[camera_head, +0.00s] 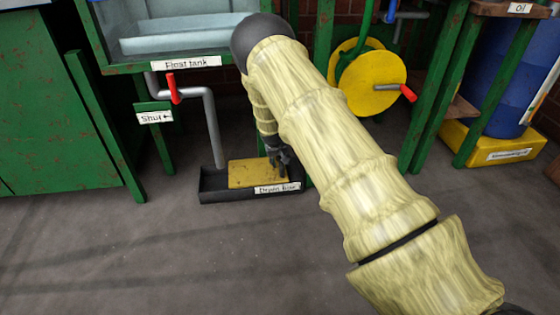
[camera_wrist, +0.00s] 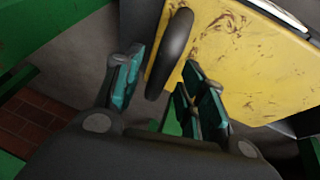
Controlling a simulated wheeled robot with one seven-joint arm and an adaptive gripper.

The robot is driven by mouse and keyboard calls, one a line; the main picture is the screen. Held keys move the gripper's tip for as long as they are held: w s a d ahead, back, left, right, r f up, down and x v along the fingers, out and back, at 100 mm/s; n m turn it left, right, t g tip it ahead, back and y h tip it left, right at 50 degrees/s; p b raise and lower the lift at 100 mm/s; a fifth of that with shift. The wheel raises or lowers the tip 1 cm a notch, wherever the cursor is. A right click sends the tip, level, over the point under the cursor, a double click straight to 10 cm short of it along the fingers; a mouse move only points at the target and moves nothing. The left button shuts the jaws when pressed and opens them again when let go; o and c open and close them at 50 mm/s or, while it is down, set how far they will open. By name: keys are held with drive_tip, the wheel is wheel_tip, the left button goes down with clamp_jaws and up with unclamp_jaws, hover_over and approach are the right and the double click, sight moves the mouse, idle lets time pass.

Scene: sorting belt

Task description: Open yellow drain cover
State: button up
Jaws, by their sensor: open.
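The yellow drain cover (camera_head: 245,174) lies on the black drain box (camera_head: 225,197) on the floor, and looks flat and closed. In the wrist view the scuffed yellow cover (camera_wrist: 250,55) fills the upper right, with a dark curved handle (camera_wrist: 172,50) along its left edge. My gripper (camera_head: 279,160) is low over the right part of the cover. In the wrist view its teal-padded fingers (camera_wrist: 163,88) are apart, and the handle's lower end shows in the gap between them. I cannot tell whether a finger touches the handle. My gripper hides the handle in the head view.
A grey pipe (camera_head: 212,130) with a red valve lever (camera_head: 172,88) runs down to the box from the tank (camera_head: 180,38). Green frame legs stand behind and left. A yellow wheel (camera_head: 370,85) with a red-tipped crank is at the right. The floor in front is clear.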

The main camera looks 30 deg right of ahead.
clamp_jaws()
drive_tip(key=d+p, duration=0.1)
drive_tip(key=s+d+p, duration=0.1)
drive_tip(key=d, duration=0.1)
drive_tip(key=shift+r, duration=0.2)
drive_tip(key=shift+s+d+f+p, duration=0.2)
drive_tip(key=shift+d+p, duration=0.15)
drive_tip(key=shift+d, duration=0.25)
unclamp_jaws()
